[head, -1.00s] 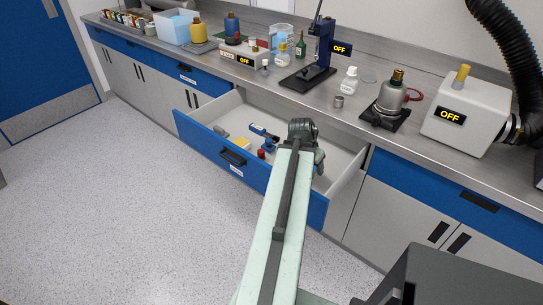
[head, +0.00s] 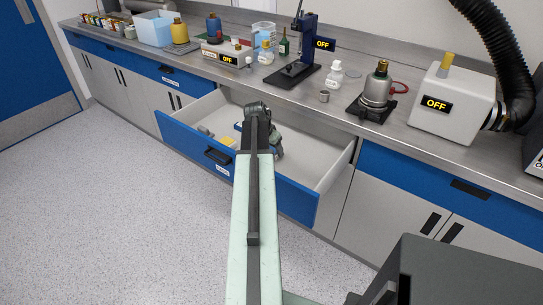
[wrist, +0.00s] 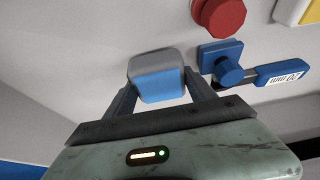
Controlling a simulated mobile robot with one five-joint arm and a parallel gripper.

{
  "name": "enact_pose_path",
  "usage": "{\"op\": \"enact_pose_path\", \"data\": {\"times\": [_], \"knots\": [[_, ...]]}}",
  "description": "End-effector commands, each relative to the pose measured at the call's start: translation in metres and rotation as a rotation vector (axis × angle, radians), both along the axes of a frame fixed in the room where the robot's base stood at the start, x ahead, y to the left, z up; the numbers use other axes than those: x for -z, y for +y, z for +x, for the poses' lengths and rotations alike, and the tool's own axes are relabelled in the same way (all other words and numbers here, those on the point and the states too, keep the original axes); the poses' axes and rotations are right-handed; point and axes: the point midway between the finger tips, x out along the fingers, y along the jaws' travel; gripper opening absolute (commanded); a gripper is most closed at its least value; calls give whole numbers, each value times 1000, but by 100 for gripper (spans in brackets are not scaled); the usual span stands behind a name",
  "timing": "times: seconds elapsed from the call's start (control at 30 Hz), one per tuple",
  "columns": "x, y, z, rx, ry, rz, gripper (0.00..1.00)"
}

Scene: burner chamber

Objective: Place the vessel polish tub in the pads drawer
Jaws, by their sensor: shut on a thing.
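The open pads drawer (head: 293,198) has a blue front and pale inside, and stands pulled out from under the counter. My gripper (wrist: 158,84) is shut on a small blue tub with a grey top (wrist: 157,78), which I take to be the vessel polish tub. In the wrist view the tub sits between the two fingers, above the drawer's pale floor. I cannot tell how high it is. In the head view my arm reaches over the drawer and hides the tub.
In the drawer are a red round thing (wrist: 219,14), a blue piece with a labelled handle (wrist: 278,73) and a yellow-and-white thing (wrist: 297,10). The drawer's right part looks clear. The counter above holds a press (head: 303,45), a flask stand (head: 377,92) and a white box (head: 450,100).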

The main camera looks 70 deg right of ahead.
Motion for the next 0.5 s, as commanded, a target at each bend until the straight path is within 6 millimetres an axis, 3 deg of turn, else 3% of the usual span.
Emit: {"op": "enact_pose_path", "data": {"times": [0.03,0.4,0.43,0.5], "knots": [[13,0,0,0,0,0,0],[13,0,0,-1,-1,0,0],[12,0,0,-1,-1,0,72],[11,0,0,-1,-1,0,85]]}}
